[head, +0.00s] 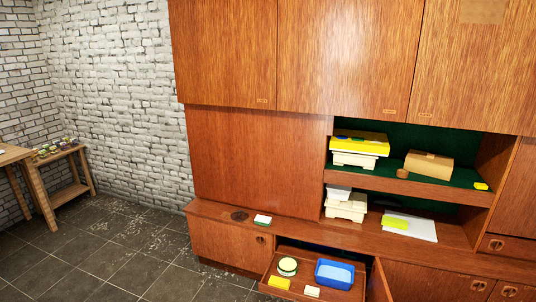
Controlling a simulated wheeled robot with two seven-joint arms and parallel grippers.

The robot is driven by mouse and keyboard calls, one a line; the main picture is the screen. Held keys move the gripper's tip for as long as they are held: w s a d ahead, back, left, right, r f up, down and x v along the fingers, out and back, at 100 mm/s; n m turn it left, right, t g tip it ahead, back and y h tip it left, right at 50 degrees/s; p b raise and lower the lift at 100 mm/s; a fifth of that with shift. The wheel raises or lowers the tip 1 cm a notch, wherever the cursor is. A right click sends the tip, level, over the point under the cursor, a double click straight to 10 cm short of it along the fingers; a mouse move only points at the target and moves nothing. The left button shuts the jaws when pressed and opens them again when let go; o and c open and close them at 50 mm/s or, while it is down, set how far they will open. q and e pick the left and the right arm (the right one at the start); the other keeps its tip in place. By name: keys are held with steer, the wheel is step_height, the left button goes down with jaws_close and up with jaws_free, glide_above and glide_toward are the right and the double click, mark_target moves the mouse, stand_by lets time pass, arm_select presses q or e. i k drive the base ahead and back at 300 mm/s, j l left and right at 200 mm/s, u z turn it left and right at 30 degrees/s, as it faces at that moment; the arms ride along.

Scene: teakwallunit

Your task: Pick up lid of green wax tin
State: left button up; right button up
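A small round green tin (287,270) with a pale, cream-coloured top stands on a pulled-out wooden surface (322,298) low in the wall unit, in the lower middle of the head view. It looks upright. At this size I cannot tell whether the pale top is a lid or the tin's contents. Neither of my grippers is in view, and nothing of mine touches the tin.
An open door (378,282) stands at right. Tiled floor at left is clear.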

mark_target(239, 216)
steer(key=i+j+u, duration=0.2)
steer(key=i+u, duration=0.15)
steer(key=i, duration=0.25)
steer(key=i+j+u, duration=0.1)
steer(key=i+u, duration=0.25)
steer(key=i, duration=0.25)
steer(key=i+l+u, duration=0.1)
steer(key=i+u, duration=0.2)
steer(key=i, duration=0.25)
